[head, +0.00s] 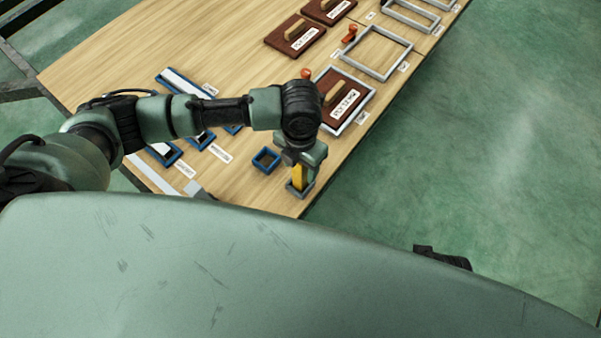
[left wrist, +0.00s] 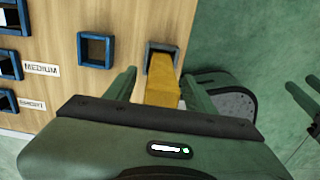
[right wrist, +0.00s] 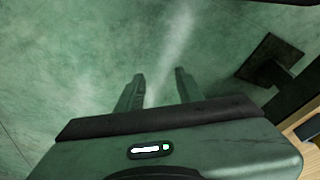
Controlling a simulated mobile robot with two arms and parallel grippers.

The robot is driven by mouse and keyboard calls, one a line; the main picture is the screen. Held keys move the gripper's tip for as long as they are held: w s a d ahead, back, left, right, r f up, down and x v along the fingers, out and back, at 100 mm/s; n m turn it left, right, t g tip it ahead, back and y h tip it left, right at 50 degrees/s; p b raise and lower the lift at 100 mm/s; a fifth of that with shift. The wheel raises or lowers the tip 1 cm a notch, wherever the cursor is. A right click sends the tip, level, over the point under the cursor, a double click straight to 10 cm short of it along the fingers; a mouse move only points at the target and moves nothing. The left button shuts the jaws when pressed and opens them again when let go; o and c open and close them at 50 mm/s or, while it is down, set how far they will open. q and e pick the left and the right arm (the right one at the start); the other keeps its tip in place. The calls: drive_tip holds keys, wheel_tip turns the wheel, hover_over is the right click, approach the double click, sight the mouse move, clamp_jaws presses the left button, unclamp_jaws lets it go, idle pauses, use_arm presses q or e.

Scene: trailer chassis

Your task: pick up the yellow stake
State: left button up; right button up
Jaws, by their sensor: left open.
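The yellow stake (head: 298,176) stands upright in a small grey square holder (head: 300,189) near the table's front right corner. My left gripper (head: 303,163) is directly above and around the stake's upper part, and hides its top in the head view. In the left wrist view the yellow stake (left wrist: 162,92) lies between the two open fingers, with a gap visible on the left side. The holder (left wrist: 162,58) shows beyond it. My right gripper (right wrist: 158,88) is open and empty over the green floor.
An empty blue square frame (head: 266,160) sits just left of the holder. Blue trays with paper labels (head: 220,154) lie further left. A brown board (head: 342,101) in a grey frame lies behind my left gripper. The table edge is close on the right.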

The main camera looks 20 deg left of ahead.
use_arm(q)
drive_tip(key=shift+f, duration=0.4)
clamp_jaws()
drive_tip(key=shift+r, duration=0.15)
